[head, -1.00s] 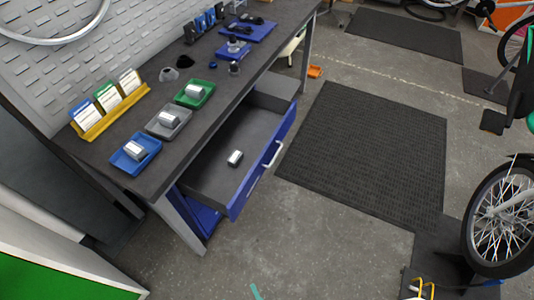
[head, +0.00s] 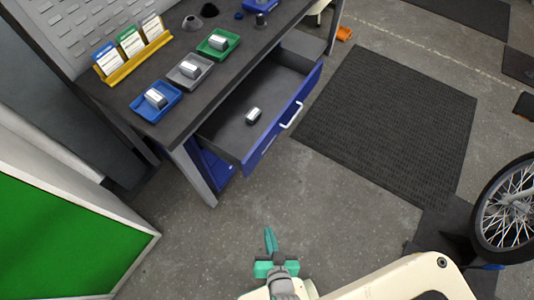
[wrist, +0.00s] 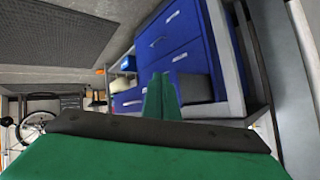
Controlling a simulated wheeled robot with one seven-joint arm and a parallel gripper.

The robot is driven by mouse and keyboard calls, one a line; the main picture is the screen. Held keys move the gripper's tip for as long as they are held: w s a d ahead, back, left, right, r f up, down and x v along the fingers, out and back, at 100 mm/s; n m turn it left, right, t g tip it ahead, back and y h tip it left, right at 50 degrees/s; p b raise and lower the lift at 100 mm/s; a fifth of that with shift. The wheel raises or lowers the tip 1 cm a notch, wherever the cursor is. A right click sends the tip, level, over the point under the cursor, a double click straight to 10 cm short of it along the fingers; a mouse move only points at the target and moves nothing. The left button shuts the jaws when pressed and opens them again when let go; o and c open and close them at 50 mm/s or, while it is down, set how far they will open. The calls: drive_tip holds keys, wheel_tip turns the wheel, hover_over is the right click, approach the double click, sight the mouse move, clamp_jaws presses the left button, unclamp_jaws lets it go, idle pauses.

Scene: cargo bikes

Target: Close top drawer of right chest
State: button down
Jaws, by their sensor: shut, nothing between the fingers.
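A blue-fronted drawer (head: 262,147) is pulled out from under the workbench, with a pale bar handle (head: 291,115) on its front. A small grey-and-white box (head: 253,115) lies on its dark floor. My gripper (head: 269,240) shows at the bottom of the head view, with its green fingers together and empty. It is over the floor in front of the drawer, apart from it. In the wrist view the shut fingers (wrist: 160,95) point toward blue drawer fronts (wrist: 185,60) with pale handles. I cannot tell which of these fronts is the open drawer.
The workbench top (head: 228,77) holds a blue tray (head: 156,101), a grey tray (head: 190,71), a green tray (head: 218,43) and a yellow card rack (head: 135,49). A green-and-white panel (head: 60,235) stands at left. Bare floor and a dark mat (head: 390,120) lie in front. A bike wheel (head: 507,210) is at right.

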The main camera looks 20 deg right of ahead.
drive_tip(key=w+d+f+m+g+y, duration=0.1)
drive_tip(key=w+d+f+m+g, duration=0.2)
drive_tip(key=f, duration=0.4)
drive_tip(key=m+t+y, duration=0.2)
drive_tip(key=t+y, duration=0.2)
drive_tip(key=y, duration=0.6)
approach(258, 153)
drive_tip(key=x, duration=0.4)
drive_tip(key=shift+w+a+f, duration=0.1)
drive_tip(key=shift+a+f, duration=0.2)
drive_tip(key=shift+w+a, duration=0.45)
drive_tip(key=shift+w, duration=0.15)
drive_tip(key=shift+w+h, duration=0.1)
drive_tip(key=shift+h, duration=0.2)
